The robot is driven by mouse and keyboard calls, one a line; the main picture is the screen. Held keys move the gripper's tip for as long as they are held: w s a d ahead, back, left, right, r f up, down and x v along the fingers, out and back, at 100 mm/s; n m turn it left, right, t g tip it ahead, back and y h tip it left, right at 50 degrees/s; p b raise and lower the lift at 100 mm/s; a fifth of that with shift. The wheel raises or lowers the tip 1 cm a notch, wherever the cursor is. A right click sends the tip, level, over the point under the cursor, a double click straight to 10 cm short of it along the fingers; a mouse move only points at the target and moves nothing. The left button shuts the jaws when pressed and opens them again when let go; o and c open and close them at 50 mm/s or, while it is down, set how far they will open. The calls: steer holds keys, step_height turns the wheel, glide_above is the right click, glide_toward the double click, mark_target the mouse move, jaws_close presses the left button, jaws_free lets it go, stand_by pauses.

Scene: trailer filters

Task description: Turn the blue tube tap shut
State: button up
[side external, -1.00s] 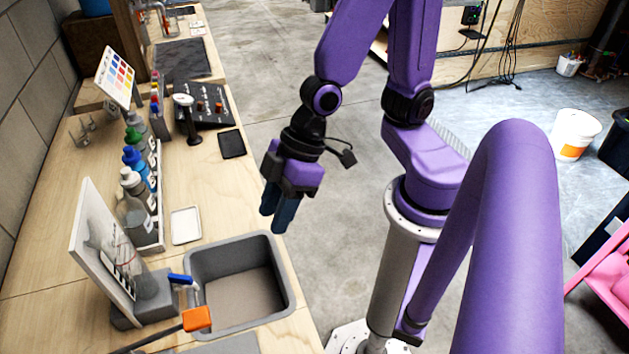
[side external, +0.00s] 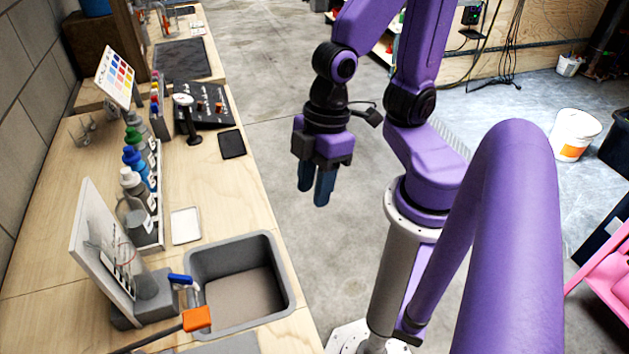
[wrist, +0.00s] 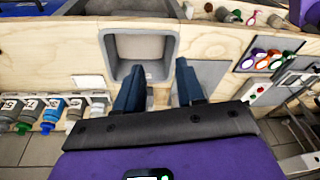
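The blue tap handle (side external: 180,279) is a small blue bar on a light metal fitting at the left rim of the grey sink (side external: 291,290). It lies roughly crosswise in the side view, tilted slightly. An orange block-like part (side external: 197,319) is just in front of it. A clear tube rises behind the tap, by an upright white panel (side external: 92,235). My gripper (side external: 314,192) hangs over the floor to the right of the bench, well apart from the tap. In the wrist view its two dark blue fingers (wrist: 160,88) are apart with nothing between them. I cannot make out the tap there.
Several bottles (side external: 134,160) stand in a rack behind the sink. A white tray (side external: 186,225) and a dark flat pad (side external: 231,144) lie on the wooden bench (side external: 215,190). Open floor lies right of the bench. In the wrist view the sink (wrist: 112,45) is beyond the fingers.

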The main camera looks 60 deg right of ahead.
steer(key=shift+w, duration=0.1)
steer(key=n+t+h, duration=0.1)
steer(key=n+t, duration=0.3)
steer(key=n, duration=2.4)
glide_above(184, 277)
steer(key=s+d, duration=0.2)
steer(key=s, duration=0.5)
steer(key=shift+s+d+x, duration=0.1)
steer(key=shift+d+x, duration=0.05)
steer(key=shift+x, duration=4.35)
steer(key=shift+s+d+x, duration=0.1)
steer(key=shift+x, duration=4.4)
steer(key=shift+f, duration=0.15)
jaws_close()
